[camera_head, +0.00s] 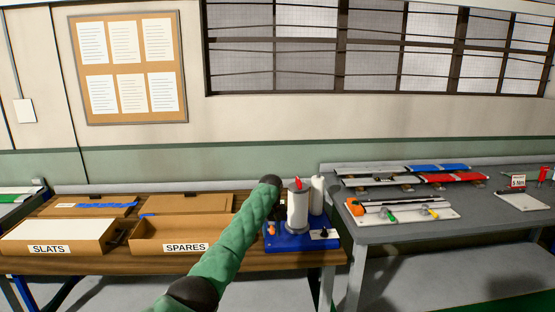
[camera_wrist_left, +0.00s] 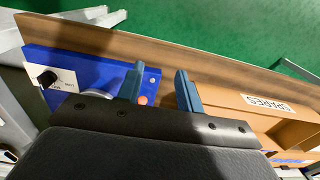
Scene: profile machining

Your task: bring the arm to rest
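My left arm, in a green padded sleeve, reaches up from the bottom middle of the head view to a black joint beside a blue station. My left gripper (camera_wrist_left: 160,85) shows clearly only in the wrist view, where its two blue-grey fingers stand apart with nothing held between them. The head view shows the blue station (camera_head: 290,242) on the wooden bench. I cannot tell whether the fingers touch it. My right gripper is in neither view.
On the wooden bench (camera_head: 75,265), left of the station, are a SPARES box (camera_head: 185,249) and a SLATS box (camera_head: 50,250). A grey table (camera_head: 400,232) at right holds a white fixture board (camera_head: 405,215) and coloured profiles (camera_head: 450,177). The grey table's front is fairly clear.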

